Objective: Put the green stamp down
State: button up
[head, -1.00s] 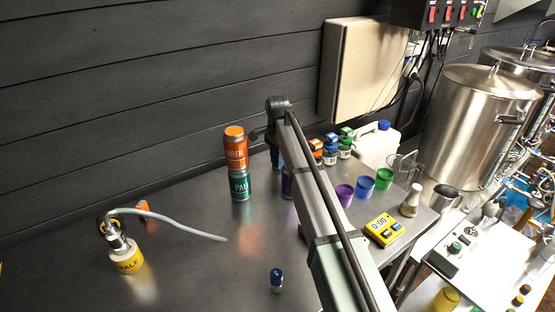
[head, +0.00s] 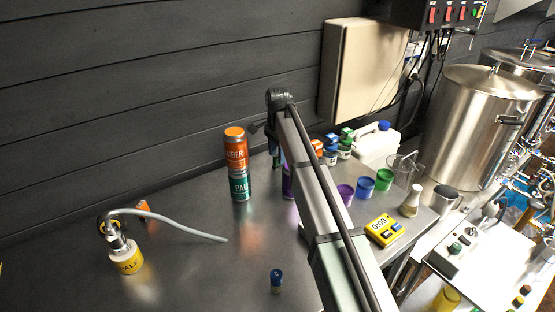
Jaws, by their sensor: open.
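My gripper (head: 275,160) is at the far end of my arm, pointing down just right of the stacked cans; it is small and partly hidden by the arm. Its jaws are open. Several small stamp-like pieces with coloured tops stand in a group right of the arm. The one with a green top (head: 346,135) is at the back right of that group and may be the green stamp. It is apart from my gripper. I cannot make out any stamp between the jaws.
An orange can (head: 235,150) stands on a teal can (head: 240,186); a purple can (head: 287,183) is partly behind my arm. Purple, blue and green cups (head: 384,179) and a yellow timer (head: 383,231) stand right. A blue-topped piece (head: 276,275) stands at front.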

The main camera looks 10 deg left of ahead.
notch_tip(320, 180, up, 9)
dwell(0.4)
jog(key=shift+r, duration=0.1)
